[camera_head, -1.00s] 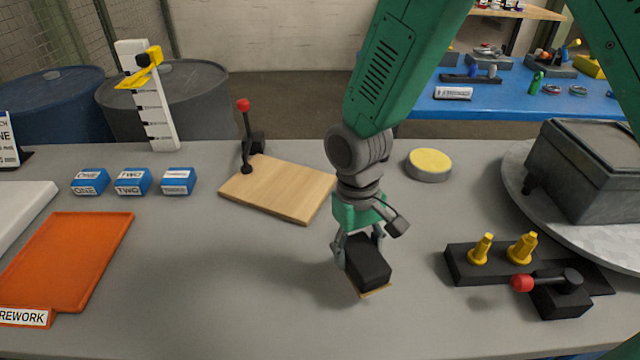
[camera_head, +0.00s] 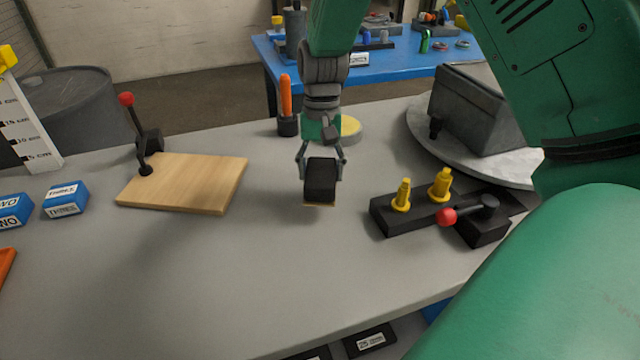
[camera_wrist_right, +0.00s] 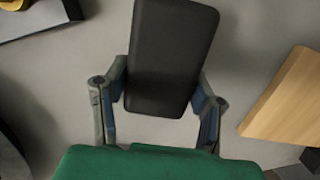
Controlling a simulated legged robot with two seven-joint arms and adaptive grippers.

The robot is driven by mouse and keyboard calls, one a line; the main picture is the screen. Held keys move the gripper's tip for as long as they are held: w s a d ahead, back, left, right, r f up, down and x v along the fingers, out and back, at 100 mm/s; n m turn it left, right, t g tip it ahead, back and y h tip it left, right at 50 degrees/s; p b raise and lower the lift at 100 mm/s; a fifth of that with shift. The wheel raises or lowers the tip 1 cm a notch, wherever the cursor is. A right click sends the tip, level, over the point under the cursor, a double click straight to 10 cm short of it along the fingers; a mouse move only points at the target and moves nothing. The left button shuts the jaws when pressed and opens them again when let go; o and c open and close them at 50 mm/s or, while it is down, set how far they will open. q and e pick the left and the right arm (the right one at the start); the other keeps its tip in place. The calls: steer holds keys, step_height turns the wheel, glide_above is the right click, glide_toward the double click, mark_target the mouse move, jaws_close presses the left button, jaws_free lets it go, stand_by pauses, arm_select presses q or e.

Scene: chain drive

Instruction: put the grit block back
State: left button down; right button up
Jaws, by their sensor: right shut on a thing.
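The grit block (camera_head: 320,182) is black with a thin tan layer along its lower edge. My right gripper (camera_head: 321,172) is shut on it and holds it over the grey bench, between the wooden board and the black fixture. In the right wrist view the block (camera_wrist_right: 170,55) sits between the two fingers of the gripper (camera_wrist_right: 160,92), its dark face toward the camera. The tan underside is hidden there. How high the block is above the bench is hard to tell. My left gripper is not in view.
A wooden board (camera_head: 185,182) with a red-knobbed clamp (camera_head: 148,142) lies left. A black fixture (camera_head: 385,215) with yellow pegs and a red-knobbed lever stands right. Behind the gripper are a round yellow-topped disc (camera_head: 349,128) and an orange-handled tool (camera_head: 285,97). The front bench is clear.

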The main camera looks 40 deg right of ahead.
steer(key=shift+f+b, duration=0.4)
steer(key=shift+f, duration=1.9)
steer(key=o, duration=1.1)
steer(key=r, duration=0.4)
steer(key=w+d+r+p, duration=0.1)
steer(key=r, duration=0.3)
steer(key=r+p, duration=0.1)
steer(key=r, duration=0.3)
steer(key=shift+w+d, duration=0.15)
